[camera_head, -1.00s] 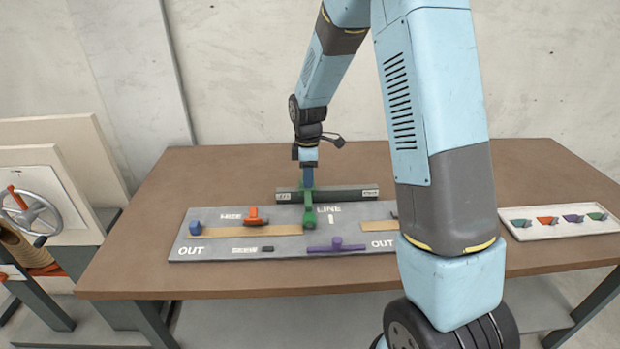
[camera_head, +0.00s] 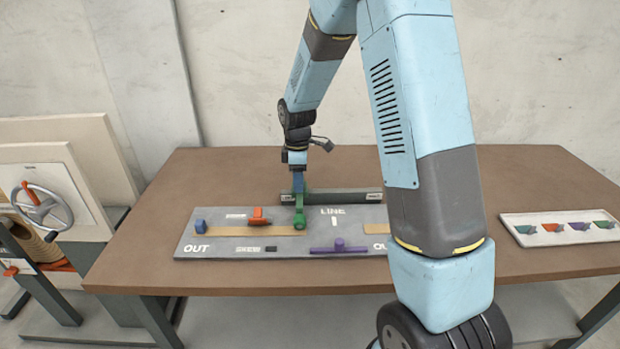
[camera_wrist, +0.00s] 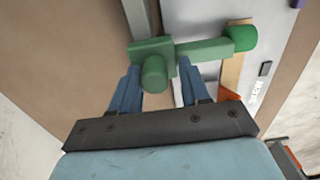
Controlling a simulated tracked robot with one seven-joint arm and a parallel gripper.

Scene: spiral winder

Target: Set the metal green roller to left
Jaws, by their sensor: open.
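The metal green roller (camera_head: 299,212) is a green block with a round knob and an arm reaching toward the front. It sits on a dark grey rail (camera_head: 345,196) along the back of the grey board (camera_head: 215,217), near the rail's left end. My gripper (camera_head: 298,181) points down over the green roller. In the wrist view my blue fingers stand on either side of the roller's round post (camera_wrist: 154,73), with the jaws open. Whether a finger touches the green part I cannot tell.
The board also carries a blue block (camera_head: 200,227), an orange-red handle (camera_head: 259,216) and a purple handle (camera_head: 339,247). A white tray (camera_head: 520,240) with coloured pieces lies right. A handwheel (camera_head: 42,206) stands left. My arm covers the board's right end.

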